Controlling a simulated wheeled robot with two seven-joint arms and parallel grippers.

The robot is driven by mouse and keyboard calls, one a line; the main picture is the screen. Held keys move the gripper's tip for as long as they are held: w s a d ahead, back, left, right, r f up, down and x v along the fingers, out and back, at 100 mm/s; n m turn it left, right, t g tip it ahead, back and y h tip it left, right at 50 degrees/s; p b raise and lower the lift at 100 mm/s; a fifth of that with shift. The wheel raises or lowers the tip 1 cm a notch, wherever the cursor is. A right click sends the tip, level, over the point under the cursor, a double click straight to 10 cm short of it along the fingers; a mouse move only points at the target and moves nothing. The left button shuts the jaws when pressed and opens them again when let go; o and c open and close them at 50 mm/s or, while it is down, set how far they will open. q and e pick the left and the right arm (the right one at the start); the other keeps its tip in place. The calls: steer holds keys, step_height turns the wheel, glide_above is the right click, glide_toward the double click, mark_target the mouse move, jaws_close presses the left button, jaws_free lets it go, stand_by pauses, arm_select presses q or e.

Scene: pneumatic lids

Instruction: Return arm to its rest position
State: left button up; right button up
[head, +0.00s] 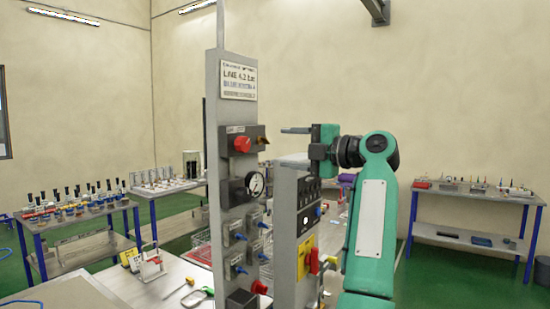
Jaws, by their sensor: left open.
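My left gripper (284,145) is open and empty. Its two fingers point to the left, one above the other, near the upper part of the grey control panel (210,120). The green arm (370,215) that carries it rises from the bottom of the picture, right of the panel, and bends at the top. The lower finger lies close to the top of a second grey panel (284,200); I cannot tell whether they touch. My right gripper is not in view.
The panel carries a red knob (242,144), a gauge (256,183) and blue valves. A pale worktable (150,290) stands below. Side tables with small parts stand at the left (60,228) and right (470,195).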

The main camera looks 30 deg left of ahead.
arm_select(q)
steer(key=shift+d, duration=0.5)
